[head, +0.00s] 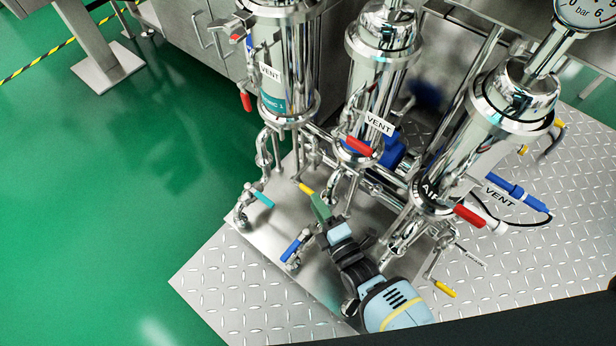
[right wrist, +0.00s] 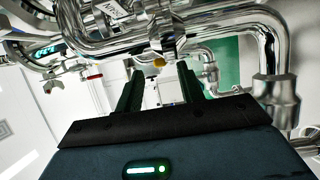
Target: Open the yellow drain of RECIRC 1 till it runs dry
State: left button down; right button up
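The left steel housing (head: 290,75) carries a VENT tag and a teal label (head: 272,104), partly hidden, ending in "1". A yellow handle (head: 306,189) shows below it, among the pipes. My right gripper (head: 319,206) reaches up from below, its green finger just short of that handle or touching it; I cannot tell which. In the right wrist view my right gripper (right wrist: 159,78) has two green fingers spread apart. A small yellow end (right wrist: 159,62) shows between and beyond the fingertips, under a steel pipe. My left gripper is not in view.
A teal handle (head: 263,199) and a blue handle (head: 291,249) stand left of my right gripper. Another yellow handle (head: 444,289) is at the right housing (head: 480,140). Red handles (head: 359,145) sit higher. Steel pipes crowd the fingers; green floor (head: 110,190) is clear at left.

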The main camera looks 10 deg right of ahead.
aim_at(308, 190)
jog(key=shift+b+x, duration=0.8)
jog(key=shift+x, duration=1.85)
jog(key=shift+c, duration=0.2)
jog(key=c, duration=0.7)
jog(key=shift+r, duration=0.1)
grip_shut()
